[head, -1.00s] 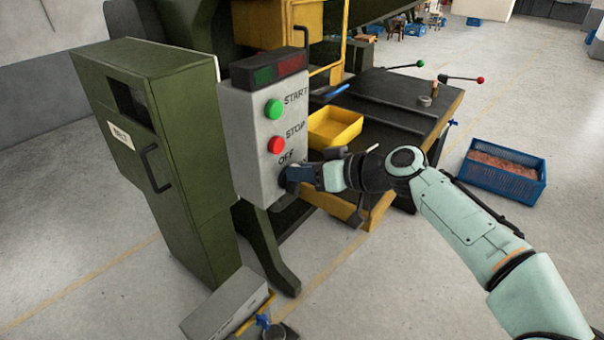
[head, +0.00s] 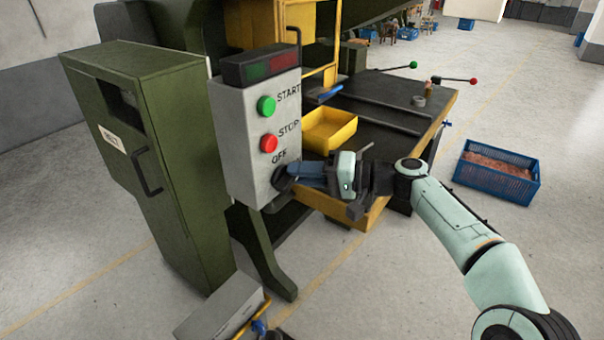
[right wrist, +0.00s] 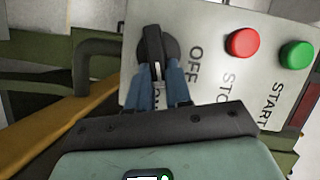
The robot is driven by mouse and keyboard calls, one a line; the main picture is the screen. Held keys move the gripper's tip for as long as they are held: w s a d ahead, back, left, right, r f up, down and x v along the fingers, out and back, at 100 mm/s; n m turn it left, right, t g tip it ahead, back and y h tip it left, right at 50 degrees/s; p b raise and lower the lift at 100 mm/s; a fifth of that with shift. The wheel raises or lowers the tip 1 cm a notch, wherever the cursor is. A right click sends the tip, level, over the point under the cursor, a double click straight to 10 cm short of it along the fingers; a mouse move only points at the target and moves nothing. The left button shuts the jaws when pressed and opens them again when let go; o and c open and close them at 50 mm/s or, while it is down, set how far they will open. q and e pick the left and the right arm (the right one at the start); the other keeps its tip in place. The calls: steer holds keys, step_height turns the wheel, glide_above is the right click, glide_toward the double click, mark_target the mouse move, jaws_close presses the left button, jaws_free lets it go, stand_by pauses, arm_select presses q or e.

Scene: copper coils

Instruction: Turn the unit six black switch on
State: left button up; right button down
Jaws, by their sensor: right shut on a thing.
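The grey control box (head: 238,135) has a green START button (head: 267,106), a red STOP button (head: 269,143) and a black rotary switch (head: 280,181) below the word OFF. In the right wrist view the black switch (right wrist: 154,43) has a round base and a raised bar handle. My right gripper (head: 291,180) reaches the switch from the right; in the right wrist view its blue fingers (right wrist: 159,75) are shut on the handle. Lettering below the switch is mostly hidden behind the fingers. My left gripper is not in view.
A green cabinet (head: 180,130) with a handle stands left of the box. A yellow bin (head: 331,128) and dark machine table (head: 400,110) lie behind my right gripper. A blue crate (head: 496,172) stands on the floor at right. A grey box (head: 222,304) is at the bottom.

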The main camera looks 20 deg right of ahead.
steer(key=shift+a+f+m+y+b, duration=0.1)
steer(key=shift+f+m+y+b, duration=0.25)
steer(key=shift+m, duration=0.45)
steer(key=shift+f+m+y+b, duration=0.2)
steer(key=shift+f+m+y, duration=0.15)
steer(key=shift+m, duration=0.45)
steer(key=c, duration=1)
jaws_free()
steer(key=shift+c, duration=0.2)
steer(key=shift+r, duration=0.15)
steer(key=v, duration=1.3)
steer(key=shift+s, duration=0.15)
